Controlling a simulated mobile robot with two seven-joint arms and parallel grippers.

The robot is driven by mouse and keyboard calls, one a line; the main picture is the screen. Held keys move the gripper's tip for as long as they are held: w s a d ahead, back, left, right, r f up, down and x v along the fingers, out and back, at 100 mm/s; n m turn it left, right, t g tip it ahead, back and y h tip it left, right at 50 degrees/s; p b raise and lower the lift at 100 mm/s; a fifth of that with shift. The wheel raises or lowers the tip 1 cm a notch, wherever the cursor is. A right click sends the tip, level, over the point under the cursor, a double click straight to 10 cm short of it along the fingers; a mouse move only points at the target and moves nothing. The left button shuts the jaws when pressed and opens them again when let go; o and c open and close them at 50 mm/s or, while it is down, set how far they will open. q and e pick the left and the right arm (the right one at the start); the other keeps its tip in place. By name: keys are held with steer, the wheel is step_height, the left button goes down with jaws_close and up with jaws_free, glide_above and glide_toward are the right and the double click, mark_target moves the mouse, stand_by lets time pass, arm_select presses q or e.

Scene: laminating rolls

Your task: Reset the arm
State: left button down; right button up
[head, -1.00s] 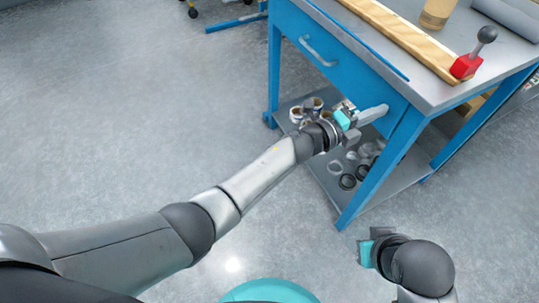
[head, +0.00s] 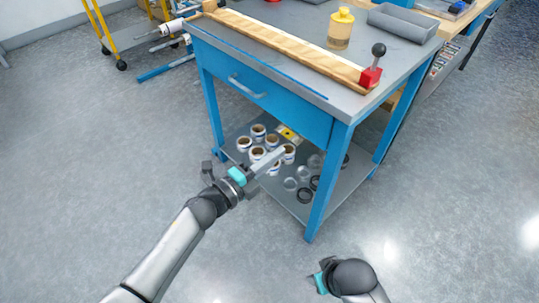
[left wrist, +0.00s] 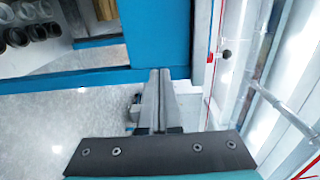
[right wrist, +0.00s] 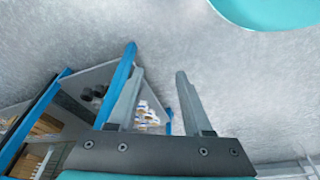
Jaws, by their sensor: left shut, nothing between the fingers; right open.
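My left arm reaches in from the left in the head view. Its gripper (head: 282,152) is in front of the workbench's lower shelf, below the drawer. Its fingers are shut together with nothing between them, as the left wrist view (left wrist: 158,76) also shows. My right gripper (head: 316,284) is low over the floor in front of the bench, seen only in part in the head view. In the right wrist view (right wrist: 160,74) its two fingers stand apart and empty.
The blue workbench (head: 285,113) has a grey top with a wooden strip (head: 290,42), a red block with a knobbed lever (head: 372,72), a yellow-topped bottle (head: 341,28) and a grey tray (head: 402,22). Several rolls (head: 257,153) and dark rings (head: 305,195) lie on its shelf. Open floor lies left.

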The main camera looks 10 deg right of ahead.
arm_select(q)
steer(key=shift+v, duration=0.8)
arm_select(e)
steer(key=shift+s+f, duration=0.25)
steer(key=shift+f, duration=0.25)
